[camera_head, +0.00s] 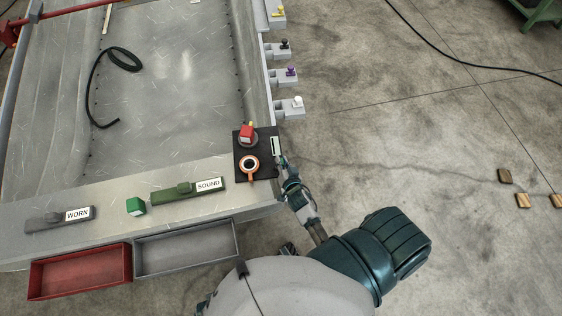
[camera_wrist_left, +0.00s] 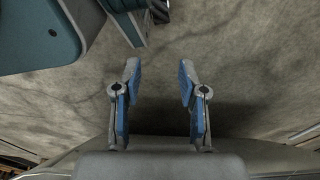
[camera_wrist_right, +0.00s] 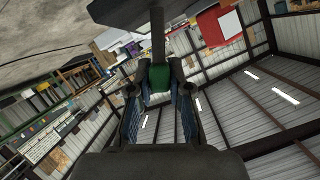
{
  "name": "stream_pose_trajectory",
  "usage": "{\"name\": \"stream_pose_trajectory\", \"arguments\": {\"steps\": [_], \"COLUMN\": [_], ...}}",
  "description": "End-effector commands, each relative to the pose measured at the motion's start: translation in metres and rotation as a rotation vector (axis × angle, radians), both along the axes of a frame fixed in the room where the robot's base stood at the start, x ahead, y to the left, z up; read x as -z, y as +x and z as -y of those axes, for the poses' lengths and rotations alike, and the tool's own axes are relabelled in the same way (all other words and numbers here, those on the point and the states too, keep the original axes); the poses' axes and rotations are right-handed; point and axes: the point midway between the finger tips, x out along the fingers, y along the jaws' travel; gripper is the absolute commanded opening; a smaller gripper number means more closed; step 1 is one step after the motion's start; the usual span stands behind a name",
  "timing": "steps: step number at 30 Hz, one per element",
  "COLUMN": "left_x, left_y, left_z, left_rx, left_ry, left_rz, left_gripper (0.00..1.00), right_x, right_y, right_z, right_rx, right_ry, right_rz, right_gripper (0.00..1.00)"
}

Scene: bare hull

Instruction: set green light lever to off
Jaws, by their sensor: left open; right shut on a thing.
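The green lever knob (camera_wrist_right: 160,78) shows in the right wrist view at the end of a dark bar, between the fingertips of my right gripper (camera_wrist_right: 159,72). My right gripper is shut on this knob. In the head view the right gripper (camera_head: 284,164) is at the hull's right edge, beside a pale-framed plate (camera_head: 276,147); it largely hides the knob there. The lever's exact setting cannot be told. My left gripper (camera_wrist_left: 159,78) is open and empty in the left wrist view, above bare floor.
Levers with white (camera_head: 297,102), purple (camera_head: 291,71), black (camera_head: 285,44) and yellow (camera_head: 278,11) knobs line the hull's right edge. A dark mat (camera_head: 241,171) holds an orange cup (camera_head: 249,167) and a red item (camera_head: 246,134). Red (camera_head: 80,274) and grey (camera_head: 187,250) trays hang in front.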

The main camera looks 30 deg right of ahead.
Motion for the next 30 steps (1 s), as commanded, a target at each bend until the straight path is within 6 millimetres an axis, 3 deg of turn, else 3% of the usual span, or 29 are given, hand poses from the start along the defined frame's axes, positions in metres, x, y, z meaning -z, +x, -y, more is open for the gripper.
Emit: {"name": "stream_pose_trajectory", "arguments": {"steps": [11,12,15,25,30], "left_x": [-0.001,-0.001,-0.002,-0.001,-0.001], "left_y": [0.008,0.009,0.010,0.004,0.005], "left_z": [-0.015,-0.016,-0.015,-0.006,-0.008], "left_rx": [-0.001,-0.001,-0.001,-0.001,-0.002], "left_ry": [0.020,0.021,0.020,0.008,0.010], "left_rz": [0.010,0.012,0.014,0.007,0.007], "left_gripper": [0.42,0.42,0.42,0.42,0.42], "right_x": [0.002,0.002,0.002,0.000,-0.007], "right_y": [0.000,-0.001,-0.001,-0.004,-0.028], "right_z": [0.002,0.002,0.001,0.000,-0.004], "right_rx": [0.000,0.000,0.000,0.000,0.001], "right_ry": [0.006,0.006,0.004,0.003,0.004], "right_rz": [-0.002,-0.002,-0.001,-0.001,-0.002], "right_gripper": [0.00,0.25,0.44,0.44,0.44]}}
